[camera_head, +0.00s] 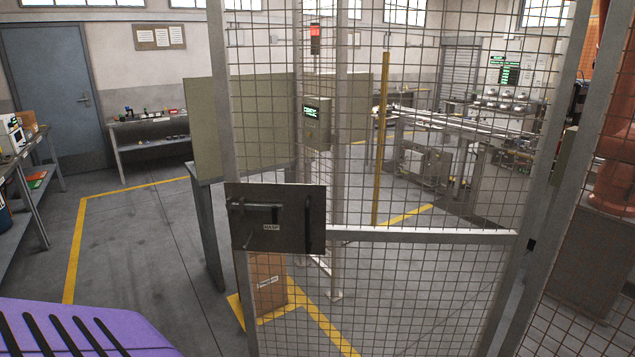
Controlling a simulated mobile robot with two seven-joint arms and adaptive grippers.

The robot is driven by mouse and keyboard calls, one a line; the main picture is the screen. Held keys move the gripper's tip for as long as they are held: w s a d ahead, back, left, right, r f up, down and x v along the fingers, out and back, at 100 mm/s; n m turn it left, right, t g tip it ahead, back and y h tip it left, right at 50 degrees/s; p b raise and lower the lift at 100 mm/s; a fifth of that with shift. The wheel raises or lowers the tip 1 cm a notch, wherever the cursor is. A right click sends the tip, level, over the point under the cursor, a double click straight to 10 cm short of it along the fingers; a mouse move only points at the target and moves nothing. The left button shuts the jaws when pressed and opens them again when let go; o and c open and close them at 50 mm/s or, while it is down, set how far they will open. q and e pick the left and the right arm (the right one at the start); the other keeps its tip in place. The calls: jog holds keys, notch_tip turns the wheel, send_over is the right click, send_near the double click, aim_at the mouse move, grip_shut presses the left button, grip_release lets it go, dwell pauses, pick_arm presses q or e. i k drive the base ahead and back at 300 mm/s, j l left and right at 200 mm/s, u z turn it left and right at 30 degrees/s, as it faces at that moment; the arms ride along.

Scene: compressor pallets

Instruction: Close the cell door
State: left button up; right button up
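The cell door (425,236) is a grey metal frame with wire mesh, and it fills the middle of the head view. A dark latch plate (290,238) with a bar and a handle sits on its left upright. Its right side meets a grey post (541,190), with a small dark fitting between them at mid height. The door's left edge stands free of any post, with open floor to its left, so the door looks swung open. Neither of my grippers is in view, and nothing is seen touching the door.
More mesh fence (585,290) stands at the right, with an orange robot arm (612,150) behind it. Behind the door are a tan panel (245,125), a cardboard box (268,280) and a yellow post (380,140). Floor at left is clear up to a shelf (25,155).

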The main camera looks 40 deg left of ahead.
aim_at(302, 228)
jog(key=u, duration=1.1)
